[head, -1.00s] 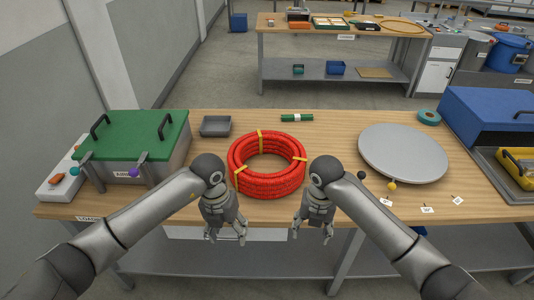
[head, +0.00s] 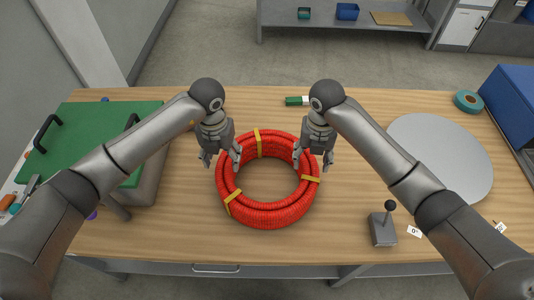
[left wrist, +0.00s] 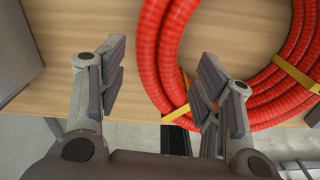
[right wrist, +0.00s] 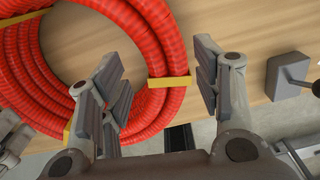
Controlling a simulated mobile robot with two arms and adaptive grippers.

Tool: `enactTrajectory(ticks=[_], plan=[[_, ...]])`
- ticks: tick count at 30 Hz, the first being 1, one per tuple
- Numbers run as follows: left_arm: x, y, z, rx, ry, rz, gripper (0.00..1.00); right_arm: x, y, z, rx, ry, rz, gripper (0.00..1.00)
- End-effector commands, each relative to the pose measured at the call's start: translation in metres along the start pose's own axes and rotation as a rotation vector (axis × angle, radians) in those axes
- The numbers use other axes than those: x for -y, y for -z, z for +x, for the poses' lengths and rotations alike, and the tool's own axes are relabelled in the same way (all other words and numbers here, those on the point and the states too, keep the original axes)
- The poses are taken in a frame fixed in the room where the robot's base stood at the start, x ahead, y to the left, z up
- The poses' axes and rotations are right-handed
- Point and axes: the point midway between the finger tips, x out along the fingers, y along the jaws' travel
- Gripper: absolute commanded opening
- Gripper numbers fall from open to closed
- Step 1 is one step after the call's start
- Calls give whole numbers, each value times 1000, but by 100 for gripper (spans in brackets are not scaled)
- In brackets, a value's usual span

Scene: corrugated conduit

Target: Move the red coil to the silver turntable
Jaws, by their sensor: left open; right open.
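The red coil (head: 268,218) lies flat on the wooden table, bound with several yellow bands. The silver turntable (head: 440,150) is a flat round disc on the right, partly hidden by my right arm. My left gripper (head: 221,162) is open at the coil's upper left side. In the left wrist view the coil (left wrist: 170,50) passes by its right finger. My right gripper (head: 313,160) is open at the coil's upper right side. In the right wrist view the coil's tube (right wrist: 150,50) runs between its fingers near a yellow band. Neither gripper holds anything.
A green-lidded box (head: 75,150) stands at the left. A small grey joystick box (head: 383,229) sits at the front right, between coil and turntable. A teal tape roll (head: 468,101) and a blue case (head: 515,105) are at the far right. A green cylinder (head: 296,101) lies behind the coil.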

Motion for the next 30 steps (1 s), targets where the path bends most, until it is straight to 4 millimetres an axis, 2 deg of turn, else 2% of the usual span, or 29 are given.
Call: enactTrajectory(ticks=[14,17,30], plan=[[0,1,4,-2,0,0,60,0,1,4,-3,0,1,59],[0,1,15,-5,1,-1,60,0,1,15,-4,0,2,59],[1,1,89,-4,1,-1,60,0,1,89,-4,1,1,59]])
